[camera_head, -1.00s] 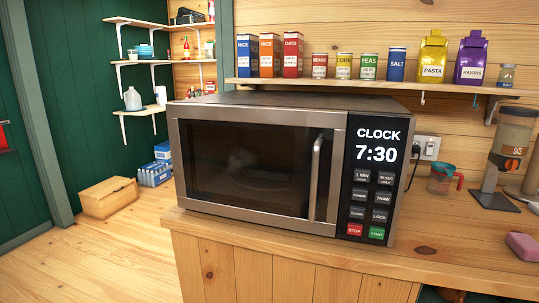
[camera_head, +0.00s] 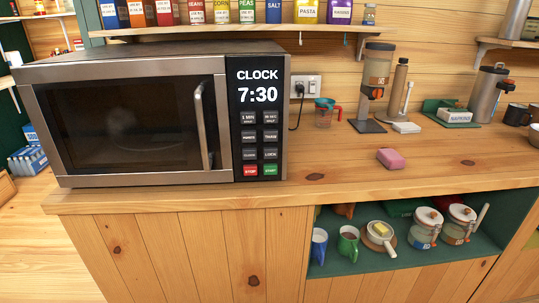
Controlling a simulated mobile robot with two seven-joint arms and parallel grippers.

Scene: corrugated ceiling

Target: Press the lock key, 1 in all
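The microwave (camera_head: 130,120) stands on the wooden counter at the left, with its door closed. Its black control panel reads CLOCK 7:30. The lock key (camera_head: 270,154) is a small dark grey button in the right column of the panel, just above the green start key (camera_head: 270,170). The red stop key (camera_head: 250,171) is to the left of the start key. Neither of my grippers shows in the head view.
A pink sponge (camera_head: 391,159) lies on the counter right of the microwave, with bare counter (camera_head: 335,185) between. A measuring cup (camera_head: 325,116) and a dispenser (camera_head: 373,85) stand farther back. A shelf of cans and boxes (camera_head: 222,12) hangs above. An open cubby (camera_head: 350,270) holds mugs and jars.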

